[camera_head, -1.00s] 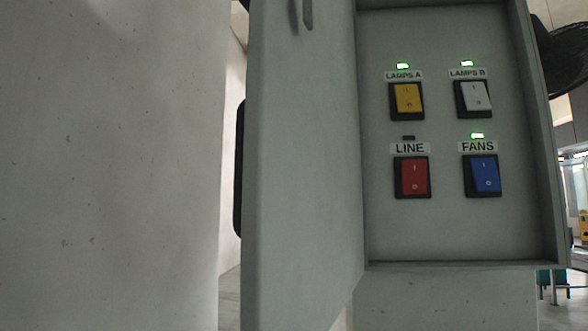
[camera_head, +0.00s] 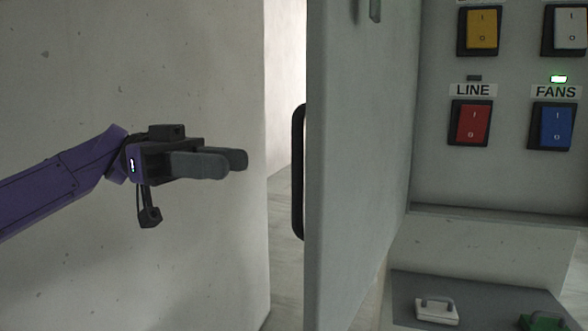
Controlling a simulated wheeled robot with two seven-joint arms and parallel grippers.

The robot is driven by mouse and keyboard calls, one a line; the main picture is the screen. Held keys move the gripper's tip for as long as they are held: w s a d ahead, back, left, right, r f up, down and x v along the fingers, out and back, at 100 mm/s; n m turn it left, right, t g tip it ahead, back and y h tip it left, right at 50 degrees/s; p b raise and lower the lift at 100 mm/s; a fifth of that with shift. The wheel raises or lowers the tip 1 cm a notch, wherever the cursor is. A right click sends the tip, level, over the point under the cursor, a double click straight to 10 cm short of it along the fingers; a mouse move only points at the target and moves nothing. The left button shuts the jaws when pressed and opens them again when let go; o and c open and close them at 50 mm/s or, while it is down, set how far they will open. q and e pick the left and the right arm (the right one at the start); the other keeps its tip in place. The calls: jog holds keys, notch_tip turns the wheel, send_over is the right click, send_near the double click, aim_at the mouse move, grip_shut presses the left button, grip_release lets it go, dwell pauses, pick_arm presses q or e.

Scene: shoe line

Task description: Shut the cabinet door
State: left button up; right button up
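The grey cabinet door (camera_head: 355,160) stands open, seen at a slant, swung out from the left side of the grey cabinet (camera_head: 500,195). A black handle (camera_head: 298,172) sticks out past the door's left edge on its outer face. A small grey latch piece (camera_head: 375,8) shows at the top of the inner face. My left gripper (camera_head: 238,163) is left of the door and apart from it, in front of the pale wall, its fingers pointing right. One finger partly hides the other, so the gap between them is unclear. My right gripper is not in view.
Inside the cabinet are yellow (camera_head: 482,30), white (camera_head: 570,28), red LINE (camera_head: 473,124) and blue FANS (camera_head: 557,126) switches. The FANS lamp is green; the LINE lamp is dark. A pale wall (camera_head: 150,60) fills the left. Below is a dark surface (camera_head: 480,300) with white and green handled pieces.

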aim_at(293, 170)
pick_arm(q)
jog(key=p+x, duration=0.2)
jog(key=x, duration=0.8)
jog(key=shift+d+f, duration=0.1)
jog(key=shift+d, duration=0.15)
grip_shut()
